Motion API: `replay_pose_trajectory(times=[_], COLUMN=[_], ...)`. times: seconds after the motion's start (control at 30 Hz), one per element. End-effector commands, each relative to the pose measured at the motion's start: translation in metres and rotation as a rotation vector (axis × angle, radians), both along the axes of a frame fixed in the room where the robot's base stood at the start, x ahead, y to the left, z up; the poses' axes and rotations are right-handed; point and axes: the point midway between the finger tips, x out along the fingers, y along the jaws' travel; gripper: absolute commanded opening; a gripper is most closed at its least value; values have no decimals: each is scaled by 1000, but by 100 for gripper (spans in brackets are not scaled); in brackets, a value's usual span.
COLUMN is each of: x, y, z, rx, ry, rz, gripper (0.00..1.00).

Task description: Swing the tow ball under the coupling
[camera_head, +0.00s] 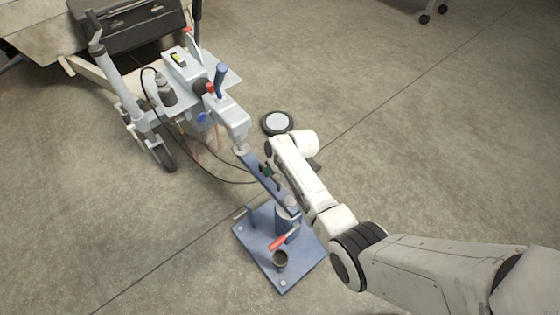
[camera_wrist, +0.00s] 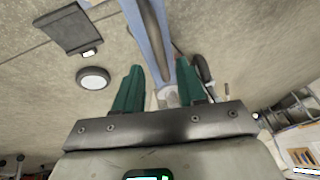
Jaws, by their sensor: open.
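The coupling (camera_head: 230,117) is the pale grey head at the front of the trailer frame. The blue swing arm (camera_head: 258,171) runs from the post of a blue stand (camera_head: 250,238) up to the coupling's nose. At its far end a small pale tow ball (camera_head: 240,149) appears at the underside of the nose; I cannot tell its exact alignment or gap. My gripper (camera_head: 269,171) is at the middle of the swing arm. In the wrist view my gripper (camera_wrist: 158,88) has its green fingers apart, with the blue swing arm (camera_wrist: 150,30) showing between them; contact is unclear.
A red handle (camera_head: 285,240) and a dark cup (camera_head: 280,259) are on the stand's base. A round black-and-white disc (camera_head: 277,123) lies on the floor beyond my wrist. Loose cables (camera_head: 222,181) hang from the trailer. The floor at right is open.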

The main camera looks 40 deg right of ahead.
Motion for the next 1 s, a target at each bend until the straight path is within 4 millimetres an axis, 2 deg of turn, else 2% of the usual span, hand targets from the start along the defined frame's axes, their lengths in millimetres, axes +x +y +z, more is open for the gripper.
replay_pose_trajectory(times=[0.03,0.2,0.5,1.0], x=[-4,-17,-33,-36], y=[-2,-8,-16,-17], z=[12,41,77,82], rx=[-1,-1,0,0], ry=[-1,-2,-1,0], rz=[-1,-2,-2,-2], gripper=[40,40,40,40])
